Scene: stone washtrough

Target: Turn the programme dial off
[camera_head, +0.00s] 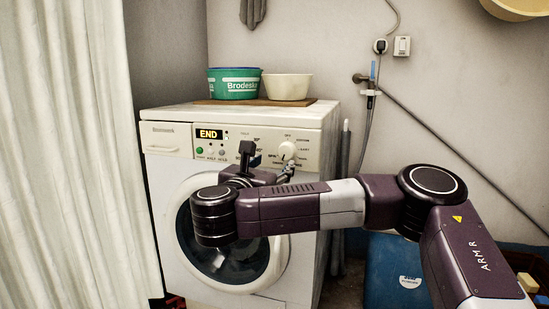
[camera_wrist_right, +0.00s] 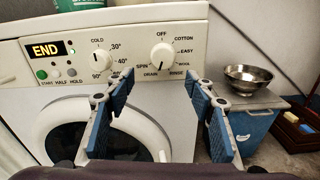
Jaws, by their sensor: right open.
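The washing machine (camera_head: 165,180) stands against the wall and its display reads END. Its white programme dial (camera_head: 287,150) is at the right of the control panel. In the right wrist view the programme dial (camera_wrist_right: 161,56) has OFF above it and COTTON, EASY, WOOL, RINSE, DRAIN and SPIN around it; its pointer is too small to read surely. My right gripper (camera_wrist_right: 162,84) is open and empty, its blue-padded fingers spread to either side below the dial, apart from it. In the head view this gripper is partly hidden by my right arm. My left gripper is out of view.
The temperature dial (camera_wrist_right: 102,60) sits left of the programme dial. A green tub (camera_head: 234,86) and a cream bowl (camera_head: 287,88) stand on top of the machine. A metal bowl (camera_wrist_right: 248,78) is at the right. A pale curtain (camera_head: 65,150) hangs at the left.

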